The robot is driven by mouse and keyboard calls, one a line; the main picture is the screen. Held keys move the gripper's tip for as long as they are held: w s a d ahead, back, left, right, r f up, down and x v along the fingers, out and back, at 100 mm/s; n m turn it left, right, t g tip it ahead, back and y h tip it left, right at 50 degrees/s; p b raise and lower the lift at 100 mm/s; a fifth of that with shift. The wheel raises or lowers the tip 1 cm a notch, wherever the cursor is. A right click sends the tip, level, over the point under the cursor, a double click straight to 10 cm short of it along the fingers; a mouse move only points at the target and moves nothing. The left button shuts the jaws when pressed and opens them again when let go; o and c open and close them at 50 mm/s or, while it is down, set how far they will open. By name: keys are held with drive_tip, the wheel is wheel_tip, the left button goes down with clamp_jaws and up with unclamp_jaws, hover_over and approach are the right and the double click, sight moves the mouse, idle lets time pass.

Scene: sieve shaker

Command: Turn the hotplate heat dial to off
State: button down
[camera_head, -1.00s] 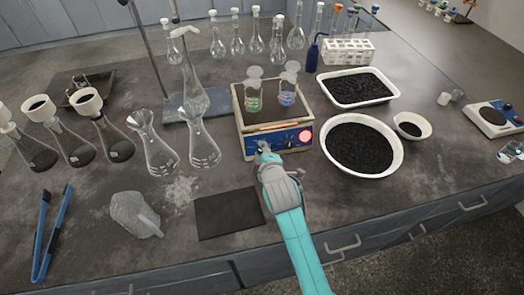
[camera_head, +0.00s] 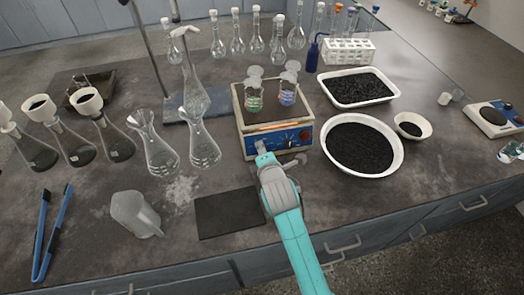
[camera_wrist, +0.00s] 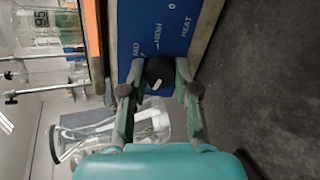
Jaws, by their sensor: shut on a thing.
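The hotplate (camera_head: 284,141) stands mid-bench with a blue front panel, which fills the upper part of the wrist view (camera_wrist: 165,28). In the wrist view the dark heat dial (camera_wrist: 158,70) shows a white pointer mark. Panel print beside it reads HIGH, HEAT and 0; other lettering is partly hidden. My gripper (camera_wrist: 157,88) is shut on the dial, one finger on each side. In the head view my gripper (camera_head: 263,152) is at the left part of the panel and hides the dial. The panel's right-hand light is not glowing.
Two small flasks with liquid (camera_head: 270,97) stand on the hotplate top. Conical glass flasks (camera_head: 203,148) stand just left. A white basin of black granules (camera_head: 396,160) is close on the right. A dark mat (camera_head: 229,212) lies in front, left of my arm.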

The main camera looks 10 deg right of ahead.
drive_tip(key=shift+f, duration=0.1)
drive_tip(key=c, duration=0.9)
unclamp_jaws()
drive_tip(key=shift+o, duration=0.2)
drive_tip(key=shift+s, duration=0.1)
drive_tip(key=v, duration=1.2)
